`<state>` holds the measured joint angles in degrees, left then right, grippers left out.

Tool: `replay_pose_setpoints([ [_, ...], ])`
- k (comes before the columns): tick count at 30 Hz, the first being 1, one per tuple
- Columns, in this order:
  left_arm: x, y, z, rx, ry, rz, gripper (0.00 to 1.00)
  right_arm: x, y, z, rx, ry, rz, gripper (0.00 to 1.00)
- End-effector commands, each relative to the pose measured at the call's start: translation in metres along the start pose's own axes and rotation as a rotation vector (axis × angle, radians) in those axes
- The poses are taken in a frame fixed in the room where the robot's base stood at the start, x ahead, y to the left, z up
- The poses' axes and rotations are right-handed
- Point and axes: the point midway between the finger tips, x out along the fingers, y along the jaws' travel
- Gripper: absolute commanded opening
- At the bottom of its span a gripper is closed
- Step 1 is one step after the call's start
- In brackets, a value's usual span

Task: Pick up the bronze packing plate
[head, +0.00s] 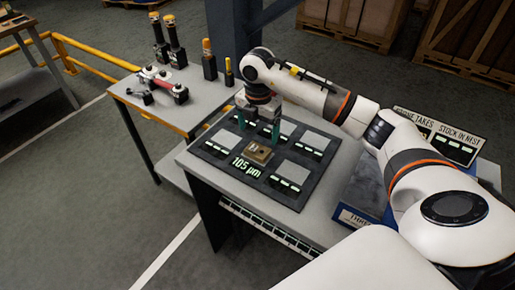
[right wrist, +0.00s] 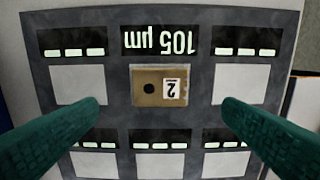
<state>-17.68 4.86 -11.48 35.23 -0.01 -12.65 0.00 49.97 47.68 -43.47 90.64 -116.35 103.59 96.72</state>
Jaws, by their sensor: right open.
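The bronze packing plate (head: 258,152) lies on the dark mat at the 105 µm spot. In the right wrist view the plate (right wrist: 148,90) is a small brown rectangle with a dark hole and a white label with a 2. My right gripper (head: 260,128) is above the mat, just behind the plate in the head view. Its green fingers are open and empty, and in the right wrist view the fingertips (right wrist: 160,103) stand wide on either side of the plate, apart from it. My left gripper is not in view.
The dark mat (head: 222,162) has several pale square pads and lit strips around the plate. A side table (head: 205,95) at left holds bottle-like tools and a red-and-black tool. A blue-edged box (head: 355,215) and a sign (head: 465,148) stand to the right, near my arm.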

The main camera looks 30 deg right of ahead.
Motion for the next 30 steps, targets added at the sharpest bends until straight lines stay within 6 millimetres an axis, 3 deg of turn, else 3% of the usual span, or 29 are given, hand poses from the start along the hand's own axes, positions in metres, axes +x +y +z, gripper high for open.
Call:
replay_pose_setpoints([
  [5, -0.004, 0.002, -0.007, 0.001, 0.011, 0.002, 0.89, 0.017, 0.000, 0.001, 0.000, -0.001, 0.001, 0.89],
  [16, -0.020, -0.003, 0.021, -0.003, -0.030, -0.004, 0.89, 0.062, 0.002, 0.006, -0.001, -0.003, 0.002, 0.89],
  [26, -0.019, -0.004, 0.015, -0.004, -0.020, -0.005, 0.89, 0.070, 0.002, 0.005, -0.002, -0.001, -0.002, 0.89],
  [30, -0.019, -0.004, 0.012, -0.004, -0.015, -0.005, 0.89, 0.070, 0.002, 0.005, -0.002, -0.001, -0.002, 0.66],
])
